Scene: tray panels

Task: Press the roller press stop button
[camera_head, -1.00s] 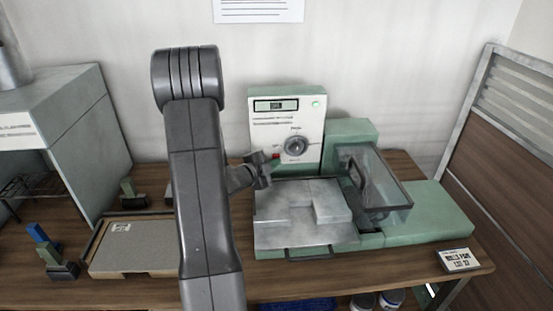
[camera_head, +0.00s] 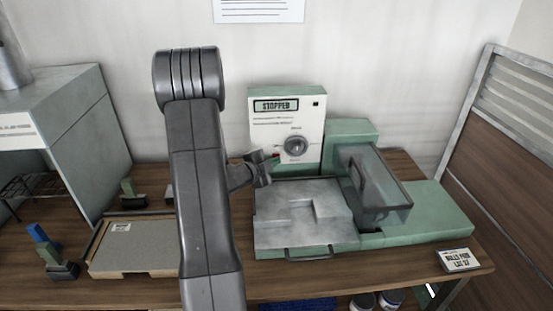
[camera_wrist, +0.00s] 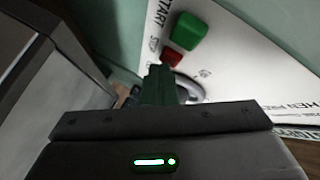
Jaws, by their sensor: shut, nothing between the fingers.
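The roller press has a white control panel (camera_head: 262,129) with a dial (camera_head: 296,145) and a display (camera_head: 276,105) reading "STOPPED". The small lamp at the panel's top right is dark. In the wrist view the red stop button (camera_wrist: 173,57) sits beside the larger green start button (camera_wrist: 189,30). In the head view only a little of the red button (camera_head: 277,155) shows by my gripper (camera_head: 265,168). My gripper is shut and empty, and its fingertips also show in the wrist view (camera_wrist: 160,72), right at the red button. I cannot tell whether they touch it.
The press bed (camera_head: 280,235) lies below the panel, with a clear guard (camera_head: 400,216) to its right. A label block (camera_head: 459,260) stands at the front right edge. A flat board (camera_head: 140,262) and stamp-like blocks (camera_head: 50,252) lie left of my arm.

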